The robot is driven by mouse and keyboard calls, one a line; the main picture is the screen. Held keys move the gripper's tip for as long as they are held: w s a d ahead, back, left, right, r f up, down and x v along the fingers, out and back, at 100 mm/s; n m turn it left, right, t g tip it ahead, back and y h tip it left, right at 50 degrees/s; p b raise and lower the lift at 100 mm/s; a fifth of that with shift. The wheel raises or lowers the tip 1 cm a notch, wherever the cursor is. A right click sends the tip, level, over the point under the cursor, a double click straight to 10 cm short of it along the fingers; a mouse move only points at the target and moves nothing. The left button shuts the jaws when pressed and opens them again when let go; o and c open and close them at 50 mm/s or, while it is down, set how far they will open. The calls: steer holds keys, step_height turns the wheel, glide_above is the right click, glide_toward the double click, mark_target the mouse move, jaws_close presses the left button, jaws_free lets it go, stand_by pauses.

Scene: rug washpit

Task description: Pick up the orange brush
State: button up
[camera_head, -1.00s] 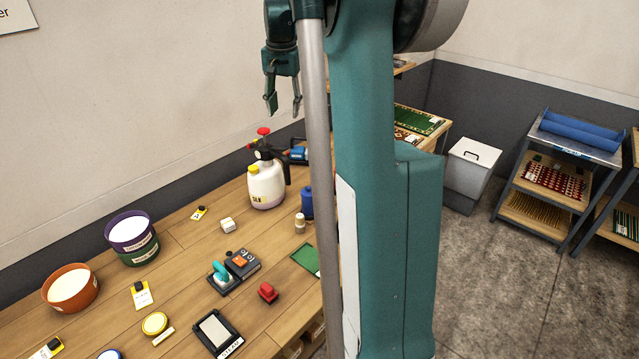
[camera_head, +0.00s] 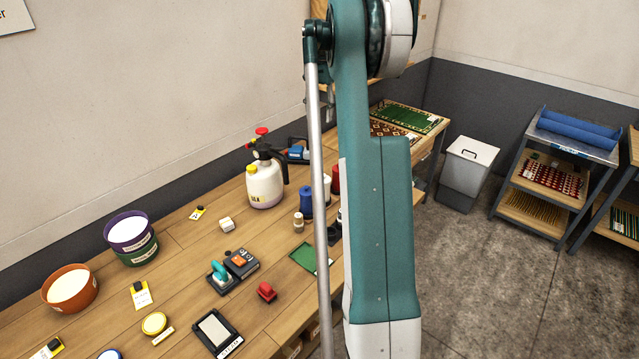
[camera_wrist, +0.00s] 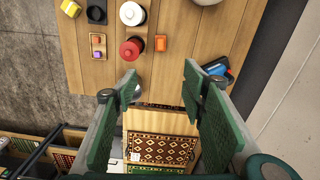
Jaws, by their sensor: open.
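I cannot pick out an orange brush for certain. A small orange block (camera_wrist: 161,42) lies on the wooden table in the wrist view, beside a red round spool; whether it is a brush I cannot tell. My gripper (camera_wrist: 160,72) is open and empty, its green fingers spread above the table end, with the orange block beyond the gap. In the head view my gripper is hidden behind my arm. An orange patch (camera_head: 240,262) shows there on a small dark box.
The red spool (camera_wrist: 131,50) and a white spool (camera_wrist: 132,14) stand near the orange block. A blue tool (camera_wrist: 217,68) lies near the wall. A sprayer (camera_head: 265,184) and buckets (camera_head: 131,238) stand on the table (camera_head: 180,275). Patterned rugs (camera_wrist: 160,148) lie past the table end.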

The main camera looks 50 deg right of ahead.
step_height(320, 180, down, 24)
steer(key=shift+a+r, duration=0.1)
steer(key=shift+a, duration=0.05)
steer(key=shift+f, duration=1.3)
steer(key=shift+f, duration=2.6)
steer(key=c, duration=1)
